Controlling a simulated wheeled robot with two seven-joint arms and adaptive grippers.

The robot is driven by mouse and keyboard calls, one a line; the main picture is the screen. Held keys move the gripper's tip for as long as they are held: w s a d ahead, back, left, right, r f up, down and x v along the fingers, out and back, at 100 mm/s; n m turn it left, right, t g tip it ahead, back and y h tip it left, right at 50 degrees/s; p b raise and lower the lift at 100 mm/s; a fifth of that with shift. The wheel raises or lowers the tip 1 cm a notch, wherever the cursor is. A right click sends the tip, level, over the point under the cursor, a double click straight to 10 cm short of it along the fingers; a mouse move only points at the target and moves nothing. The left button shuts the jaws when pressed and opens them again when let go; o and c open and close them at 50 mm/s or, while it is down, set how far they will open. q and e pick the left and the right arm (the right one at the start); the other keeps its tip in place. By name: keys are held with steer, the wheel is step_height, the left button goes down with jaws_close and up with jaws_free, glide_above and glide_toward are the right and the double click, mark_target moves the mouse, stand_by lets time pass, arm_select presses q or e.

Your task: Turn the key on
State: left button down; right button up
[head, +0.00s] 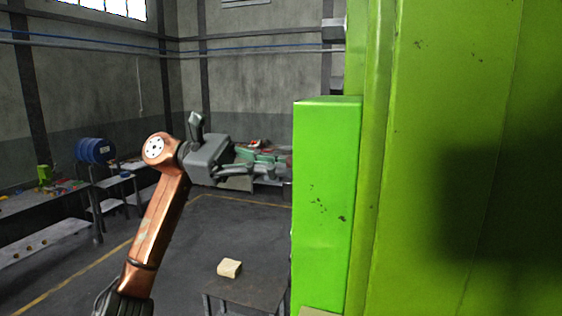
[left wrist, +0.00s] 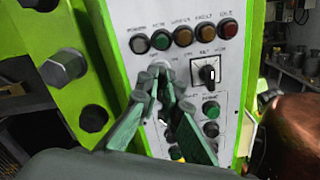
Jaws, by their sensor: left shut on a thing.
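My left gripper (head: 268,170) reaches in from the left to the edge of the green press (head: 327,200). In the left wrist view my left gripper (left wrist: 163,76) is closed at the white control panel (left wrist: 190,15), below the row of lamps and left of a black rotary switch (left wrist: 207,73). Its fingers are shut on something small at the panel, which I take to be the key. The key itself is hidden by the fingertips, so its angle cannot be told. The panel's face does not show in the head view. My right gripper is in neither view.
Several coloured lamps (left wrist: 183,37) line the top of the panel, and a green button (left wrist: 211,109) sits below the rotary switch. Large dark bolts (left wrist: 64,67) stick out left of the panel. A low table (head: 245,290) with a pale block (head: 229,268) stands below my arm.

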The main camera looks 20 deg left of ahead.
arm_select(q)
steer(key=m+p, duration=0.1)
steer(key=m, duration=0.5)
steer(key=shift+m, duration=0.4)
stand_by(0.4)
steer(key=c, duration=2.1)
jaws_free()
steer(key=shift+a, duration=0.1)
steer(key=a, duration=1.2)
steer(key=shift+w, duration=0.15)
